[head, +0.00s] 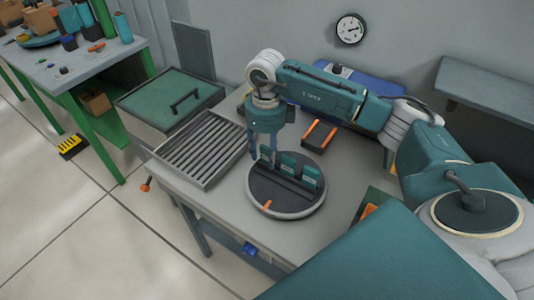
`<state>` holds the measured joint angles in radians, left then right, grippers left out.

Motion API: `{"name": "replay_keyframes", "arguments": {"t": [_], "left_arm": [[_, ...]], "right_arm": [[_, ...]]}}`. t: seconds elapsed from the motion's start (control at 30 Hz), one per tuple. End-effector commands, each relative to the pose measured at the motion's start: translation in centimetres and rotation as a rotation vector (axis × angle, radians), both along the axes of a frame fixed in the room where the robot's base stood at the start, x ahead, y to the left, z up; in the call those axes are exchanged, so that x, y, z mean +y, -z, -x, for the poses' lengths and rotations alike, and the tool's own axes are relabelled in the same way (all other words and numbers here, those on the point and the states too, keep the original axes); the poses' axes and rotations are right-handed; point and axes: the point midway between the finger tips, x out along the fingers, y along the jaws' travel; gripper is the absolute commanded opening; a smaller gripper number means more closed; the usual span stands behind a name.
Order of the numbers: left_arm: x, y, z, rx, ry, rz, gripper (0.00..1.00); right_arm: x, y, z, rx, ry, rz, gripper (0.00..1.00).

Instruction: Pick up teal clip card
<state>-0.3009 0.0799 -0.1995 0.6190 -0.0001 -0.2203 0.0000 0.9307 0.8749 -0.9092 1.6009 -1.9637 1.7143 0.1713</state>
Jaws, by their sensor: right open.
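Several teal clip cards stand upright in a row on a round dark turntable (290,208) with a grey rim. The middle card (287,163) and the right card (310,177) show clearly. The left card (266,155) is partly hidden by my right gripper. My right gripper (263,150) points down at the left end of the row, its fingers open around or just beside the left card; I cannot tell which. My left gripper is not in view.
A slatted grey tray (198,150) lies left of the turntable. Behind it is a green lidded box (170,100) with a black handle. A dark block with orange strips (320,135) lies behind the turntable. A cluttered side table (75,65) stands at far left.

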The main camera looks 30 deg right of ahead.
Motion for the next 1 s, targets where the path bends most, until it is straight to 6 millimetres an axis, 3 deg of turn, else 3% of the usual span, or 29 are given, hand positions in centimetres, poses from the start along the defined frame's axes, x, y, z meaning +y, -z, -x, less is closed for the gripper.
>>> {"name": "replay_keyframes", "arguments": {"t": [0.07,0.27,0.77,1.0], "left_arm": [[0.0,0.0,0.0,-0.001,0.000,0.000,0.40],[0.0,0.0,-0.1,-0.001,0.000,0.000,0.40],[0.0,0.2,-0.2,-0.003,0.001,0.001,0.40],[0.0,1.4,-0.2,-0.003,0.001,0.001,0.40]], "right_arm": [[0.0,0.0,0.0,0.000,0.000,0.000,0.41],[0.0,0.0,0.0,-0.001,0.000,0.000,0.04],[0.0,-0.5,-0.1,-0.003,0.000,0.000,0.04],[0.0,-3.6,-0.2,-0.008,0.000,0.000,0.04]]}}
